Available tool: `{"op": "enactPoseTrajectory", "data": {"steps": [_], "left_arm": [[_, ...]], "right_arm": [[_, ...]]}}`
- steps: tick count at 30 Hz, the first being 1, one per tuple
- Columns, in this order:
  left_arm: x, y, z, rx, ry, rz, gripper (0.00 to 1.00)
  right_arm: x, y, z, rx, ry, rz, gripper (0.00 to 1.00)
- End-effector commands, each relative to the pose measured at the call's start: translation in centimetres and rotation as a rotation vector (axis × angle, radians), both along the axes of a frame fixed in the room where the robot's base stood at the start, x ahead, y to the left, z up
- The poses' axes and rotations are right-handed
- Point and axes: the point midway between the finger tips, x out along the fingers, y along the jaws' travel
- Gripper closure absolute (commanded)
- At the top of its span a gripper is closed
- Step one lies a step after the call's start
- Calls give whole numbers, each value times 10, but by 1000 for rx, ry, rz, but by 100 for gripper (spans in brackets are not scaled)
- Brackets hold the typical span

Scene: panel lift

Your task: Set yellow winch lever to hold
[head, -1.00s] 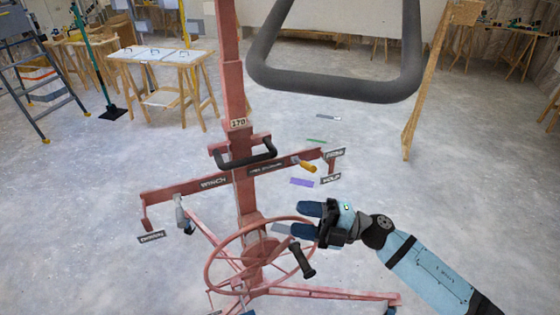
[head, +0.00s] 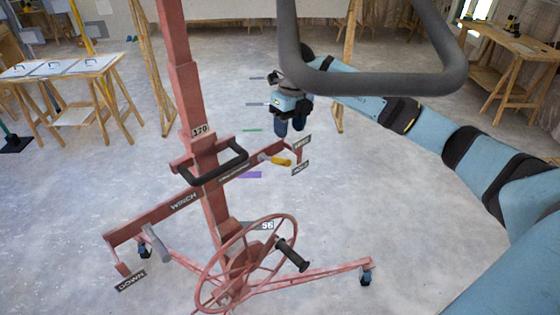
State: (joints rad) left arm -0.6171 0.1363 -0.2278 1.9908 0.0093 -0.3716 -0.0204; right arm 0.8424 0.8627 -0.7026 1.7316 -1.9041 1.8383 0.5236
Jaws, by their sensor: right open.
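The yellow winch lever (head: 279,161) sits near the right end of the red crossbar on the lift mast. It points right, toward two small plates at the bar's end. The lower plate (head: 300,168) seems to read HOLD; the upper plate (head: 302,143) is too small to read surely. I cannot tell which plate the lever is set to. My right gripper (head: 290,129) is open and empty, fingers pointing down, above the lever in the picture and apart from it. My left gripper is not in view.
The red mast (head: 199,130) carries a black handle (head: 215,170) and a spoked handwheel (head: 248,262) with a black grip. A grey lever (head: 157,243) hangs at the crossbar's left end, by a DOWN plate (head: 131,280). A dark padded frame (head: 375,82) crosses the top, in front of my right arm.

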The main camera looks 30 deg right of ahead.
Motion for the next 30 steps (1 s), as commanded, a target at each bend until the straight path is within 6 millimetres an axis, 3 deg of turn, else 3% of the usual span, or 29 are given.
{"op": "enactPoseTrajectory", "data": {"steps": [9, 15, 21, 30], "left_arm": [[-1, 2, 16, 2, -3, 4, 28], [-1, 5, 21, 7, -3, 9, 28], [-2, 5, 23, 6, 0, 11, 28], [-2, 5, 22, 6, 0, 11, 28]], "right_arm": [[-2, 8, -67, 4, 4, 1, 50], [-2, 11, -99, 4, 2, 2, 50], [-2, 12, -114, 3, 1, 1, 50], [-1, 12, -116, 3, 0, 2, 53]]}}
